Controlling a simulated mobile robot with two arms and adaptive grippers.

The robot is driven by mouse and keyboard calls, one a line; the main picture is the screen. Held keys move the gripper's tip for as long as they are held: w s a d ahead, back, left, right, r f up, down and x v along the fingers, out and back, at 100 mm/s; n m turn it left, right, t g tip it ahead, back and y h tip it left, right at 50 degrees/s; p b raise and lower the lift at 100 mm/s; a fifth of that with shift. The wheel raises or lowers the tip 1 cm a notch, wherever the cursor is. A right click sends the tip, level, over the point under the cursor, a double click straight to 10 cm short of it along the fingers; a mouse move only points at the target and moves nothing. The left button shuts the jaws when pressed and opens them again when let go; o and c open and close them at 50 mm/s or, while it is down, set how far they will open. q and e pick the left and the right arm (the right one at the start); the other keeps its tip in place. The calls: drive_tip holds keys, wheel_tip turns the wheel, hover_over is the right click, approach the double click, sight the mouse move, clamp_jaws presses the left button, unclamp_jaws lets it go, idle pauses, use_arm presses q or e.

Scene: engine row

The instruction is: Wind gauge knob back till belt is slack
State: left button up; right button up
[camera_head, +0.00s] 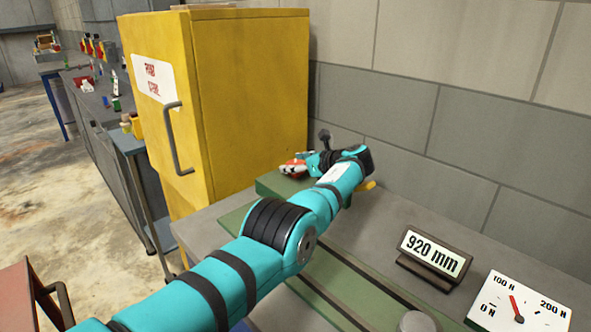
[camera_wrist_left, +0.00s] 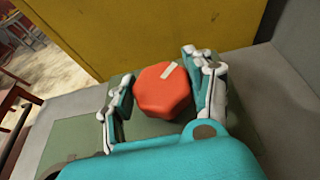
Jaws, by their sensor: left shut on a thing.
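The knob (camera_wrist_left: 163,90) is orange-red and many-sided, with a pale mark on its upper right face. My left gripper (camera_wrist_left: 160,88) has one finger on each side of it and is shut on it. In the head view my left gripper (camera_head: 296,166) is at the far end of the green bed, and the knob is mostly hidden there. The dial (camera_head: 494,316) has marks 0 N, 100 N and 200 N; its red needle points near 100 N. A display (camera_head: 433,252) reads 920 mm. I cannot make out a belt. My right gripper is not in view.
A yellow cabinet (camera_head: 250,90) stands behind the bench, close to my left gripper. A grey block wall (camera_head: 450,120) runs along the right. A grey round part (camera_head: 418,322) is at the bottom edge. A workbench with small items (camera_head: 95,88) is far left.

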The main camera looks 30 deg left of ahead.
use_arm(q)
drive_tip(key=shift+r, duration=0.3)
drive_tip(key=o, duration=0.9)
drive_tip(key=shift+w, duration=0.1)
drive_tip(key=shift+o, duration=1.4)
drive_tip(key=shift+f, duration=0.2)
drive_tip(key=shift+d, duration=0.1)
drive_tip(key=v, duration=1.2)
drive_tip(key=shift+r, duration=0.1)
